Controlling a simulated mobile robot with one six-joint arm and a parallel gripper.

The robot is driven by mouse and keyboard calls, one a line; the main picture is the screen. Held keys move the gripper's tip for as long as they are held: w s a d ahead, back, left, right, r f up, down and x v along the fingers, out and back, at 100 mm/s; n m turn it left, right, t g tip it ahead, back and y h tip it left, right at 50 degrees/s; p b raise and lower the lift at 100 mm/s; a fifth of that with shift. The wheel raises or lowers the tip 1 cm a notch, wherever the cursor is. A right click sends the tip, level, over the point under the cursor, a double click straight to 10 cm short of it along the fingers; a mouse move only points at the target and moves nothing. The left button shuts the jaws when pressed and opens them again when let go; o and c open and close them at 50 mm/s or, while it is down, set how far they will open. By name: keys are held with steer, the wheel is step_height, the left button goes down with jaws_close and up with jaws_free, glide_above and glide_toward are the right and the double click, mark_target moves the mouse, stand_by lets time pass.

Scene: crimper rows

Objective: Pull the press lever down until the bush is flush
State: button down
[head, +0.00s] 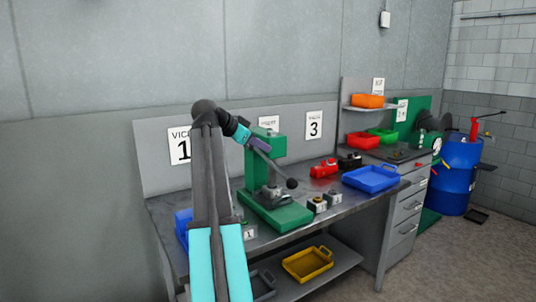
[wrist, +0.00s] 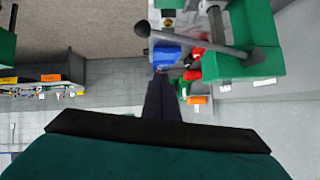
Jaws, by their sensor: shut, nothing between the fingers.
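The green press (head: 282,214) stands on the grey bench, with its column at the back. Its lever, a grey rod with a dark ball knob (head: 292,183), slants down to the right in the head view. In the wrist view the ball knob (wrist: 142,28) and rod (wrist: 205,46) cross above the fingertips, with the green press body (wrist: 262,38) at the right. My gripper (wrist: 158,76) is shut and empty, and looks apart from the lever. In the head view my gripper (head: 263,147) overlaps the press head. I cannot make out the bush or how deep it sits.
Two small blocks (head: 317,204) stand right of the press, near a blue tray (head: 371,180) and a red item (head: 323,168). A yellow tray (head: 307,264) is on the lower shelf. A blue drum (head: 457,180) stands at the far right.

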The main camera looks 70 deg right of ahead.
steer(key=w+a+f+p+x, duration=0.1)
steer(key=f+p+x, duration=0.1)
steer(key=x, duration=1)
steer(key=shift+f+p, duration=0.2)
steer(key=shift+p, duration=0.55)
steer(key=shift+f, duration=0.1)
